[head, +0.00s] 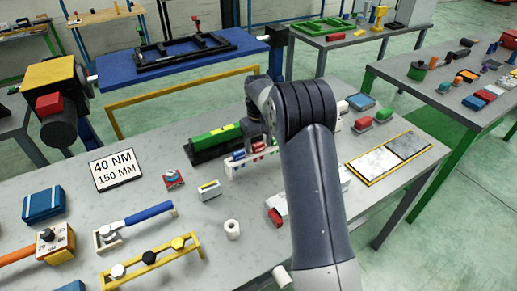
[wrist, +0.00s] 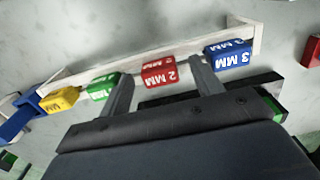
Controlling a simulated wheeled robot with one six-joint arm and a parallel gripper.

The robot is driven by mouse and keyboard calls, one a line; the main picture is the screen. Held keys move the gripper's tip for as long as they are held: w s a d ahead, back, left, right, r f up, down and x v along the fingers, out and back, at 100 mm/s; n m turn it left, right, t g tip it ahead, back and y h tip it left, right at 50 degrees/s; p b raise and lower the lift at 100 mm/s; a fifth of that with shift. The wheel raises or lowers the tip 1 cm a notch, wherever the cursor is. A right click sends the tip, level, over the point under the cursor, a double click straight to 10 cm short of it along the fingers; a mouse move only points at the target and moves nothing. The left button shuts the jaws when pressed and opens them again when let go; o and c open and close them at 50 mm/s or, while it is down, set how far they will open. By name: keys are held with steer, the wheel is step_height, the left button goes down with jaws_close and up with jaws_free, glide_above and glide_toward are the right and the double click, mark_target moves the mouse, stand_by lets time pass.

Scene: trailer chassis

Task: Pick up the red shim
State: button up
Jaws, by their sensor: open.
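The red shim (wrist: 158,75), marked 2 MM, stands in a long white rack (wrist: 90,70). In the wrist view it lies between the two fingers of my open gripper (wrist: 161,72), with a gap on each side. A green shim (wrist: 103,88) and a yellow shim (wrist: 60,101) are to its left in the rack. A blue shim (wrist: 228,54), marked 3 MM, is to its right, beyond the right finger. In the head view my gripper is over the white rack (head: 236,172), and my arm hides part of it.
A black tray with a green level (head: 215,138) lies just behind the rack.

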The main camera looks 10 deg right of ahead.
steer(key=shift+c, duration=0.3)
steer(key=c, duration=1)
